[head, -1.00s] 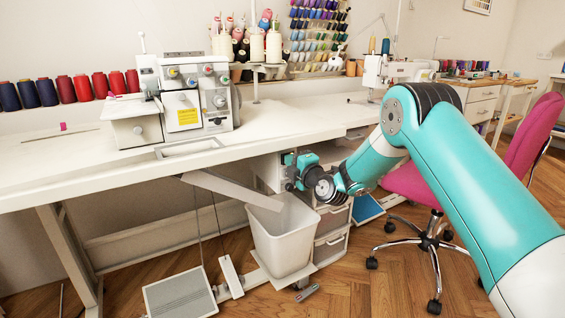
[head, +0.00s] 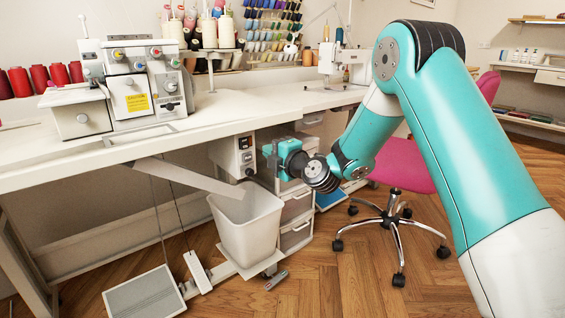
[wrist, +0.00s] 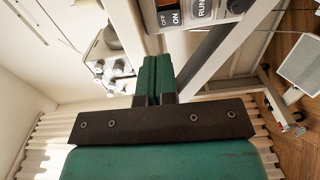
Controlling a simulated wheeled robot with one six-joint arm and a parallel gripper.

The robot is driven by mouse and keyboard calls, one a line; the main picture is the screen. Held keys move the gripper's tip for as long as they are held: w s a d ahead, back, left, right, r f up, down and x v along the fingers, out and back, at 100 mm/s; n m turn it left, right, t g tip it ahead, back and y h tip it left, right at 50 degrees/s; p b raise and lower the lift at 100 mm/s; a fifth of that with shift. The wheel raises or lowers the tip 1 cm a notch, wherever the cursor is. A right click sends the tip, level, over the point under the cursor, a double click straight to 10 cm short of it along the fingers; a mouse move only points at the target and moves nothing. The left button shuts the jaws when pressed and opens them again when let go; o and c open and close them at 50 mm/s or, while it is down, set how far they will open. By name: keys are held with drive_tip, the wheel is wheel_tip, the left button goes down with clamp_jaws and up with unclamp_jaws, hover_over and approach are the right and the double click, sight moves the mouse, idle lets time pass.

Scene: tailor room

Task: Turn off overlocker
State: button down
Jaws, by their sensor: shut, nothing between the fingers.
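The overlocker (head: 128,88), a white machine with coloured dials and a yellow label, stands on the white table in the head view; part of it also shows upside down in the wrist view (wrist: 108,58). A white control box (head: 237,152) hangs below the table edge. In the wrist view this box (wrist: 188,14) shows OFF and ON buttons and a RUN label at the top edge. My gripper (head: 268,152) is just right of the box in the head view. In the wrist view my gripper (wrist: 158,72) is shut and empty, its green fingers pointing toward the box, apparently apart from it.
A white bin (head: 248,232) stands below the box, with a slanted chute above it. A drawer unit (head: 296,215) is close behind my gripper. Foot pedals (head: 145,292) lie on the floor at left. A pink chair (head: 400,170) stands at right.

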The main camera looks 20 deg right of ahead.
drive_tip(key=shift+b+v, duration=0.55)
drive_tip(key=shift+v, duration=1.45)
drive_tip(key=shift+a, duration=0.1)
drive_tip(key=s+a+r+m+g+y, duration=0.1)
drive_tip(key=s+a+m+g+y, duration=0.1)
drive_tip(key=s+a+g, duration=0.45)
drive_tip(key=s+a+r+m+g+y, duration=0.2)
drive_tip(key=s+a+g+y, duration=0.1)
drive_tip(key=s+a, duration=0.6)
drive_tip(key=s+d+f+m+g+h, duration=0.2)
drive_tip(key=s+m+g+h, duration=0.45)
drive_tip(key=s, duration=1.45)
wheel_tip(320, 180, up, 36)
drive_tip(key=s+d+m+g+y+p, duration=0.1)
drive_tip(key=m+p, duration=0.2)
drive_tip(key=p, duration=3.3)
drive_tip(key=shift+s+r, duration=0.15)
drive_tip(key=shift+m, duration=0.25)
